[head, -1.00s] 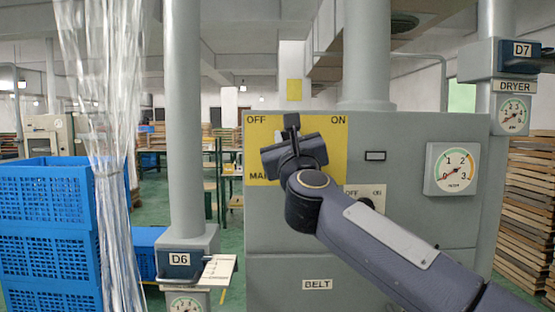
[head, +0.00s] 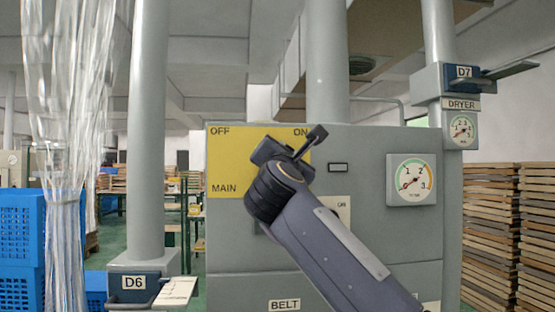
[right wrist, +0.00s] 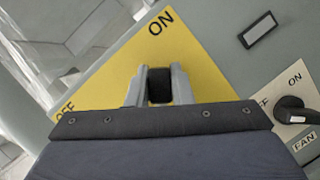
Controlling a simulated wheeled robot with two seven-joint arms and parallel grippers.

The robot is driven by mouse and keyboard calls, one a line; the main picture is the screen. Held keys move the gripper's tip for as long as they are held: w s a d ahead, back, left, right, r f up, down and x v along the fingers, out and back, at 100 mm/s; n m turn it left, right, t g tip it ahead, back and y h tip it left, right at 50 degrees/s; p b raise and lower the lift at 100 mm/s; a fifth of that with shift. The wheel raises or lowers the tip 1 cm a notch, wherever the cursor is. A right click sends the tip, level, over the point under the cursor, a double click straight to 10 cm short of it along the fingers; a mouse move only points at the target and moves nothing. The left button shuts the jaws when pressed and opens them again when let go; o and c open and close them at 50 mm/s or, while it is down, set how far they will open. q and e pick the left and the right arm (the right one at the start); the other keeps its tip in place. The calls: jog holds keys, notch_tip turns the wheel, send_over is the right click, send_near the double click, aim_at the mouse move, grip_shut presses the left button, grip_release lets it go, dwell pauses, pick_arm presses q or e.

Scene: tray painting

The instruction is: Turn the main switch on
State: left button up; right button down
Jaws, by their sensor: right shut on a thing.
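The yellow main switch plate (head: 226,165) is on the grey cabinet front, with OFF at its upper left, ON at its upper right and MAIN below. The black switch lever (head: 318,133) leans up and right, its knob beside the ON label. My right gripper (head: 285,158) is at the lever, and its arm covers the plate's lower right. In the right wrist view, the gripper's two fingers (right wrist: 160,68) are shut on the black lever handle (right wrist: 159,88), which points towards ON. The lever's pivot is hidden. My left gripper is not in view.
A smaller FAN switch (right wrist: 292,110) sits right of the main plate, close to my gripper. A pressure gauge (head: 411,180) is further right. A D6 box (head: 143,282) with a lever stands at lower left, and D7 (head: 464,75) at upper right. Plastic strips (head: 65,120) hang left.

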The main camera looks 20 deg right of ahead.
jog(key=shift+s+d+f+m+g+h+b, duration=0.15)
jog(key=shift+d+f+m+g+b, duration=0.15)
jog(key=shift+m, duration=0.35)
jog(key=shift+d+f+m+g+h+b, duration=0.2)
jog(key=shift+f+m+g, duration=0.1)
jog(key=shift+m, duration=0.35)
jog(key=c, duration=1.3)
grip_release()
jog(key=b+v, duration=0.2)
jog(key=v, duration=0.5)
jog(key=shift+s+a+f+b, duration=0.1)
jog(key=shift+s+a+b, duration=0.05)
jog(key=shift+s+b, duration=0.25)
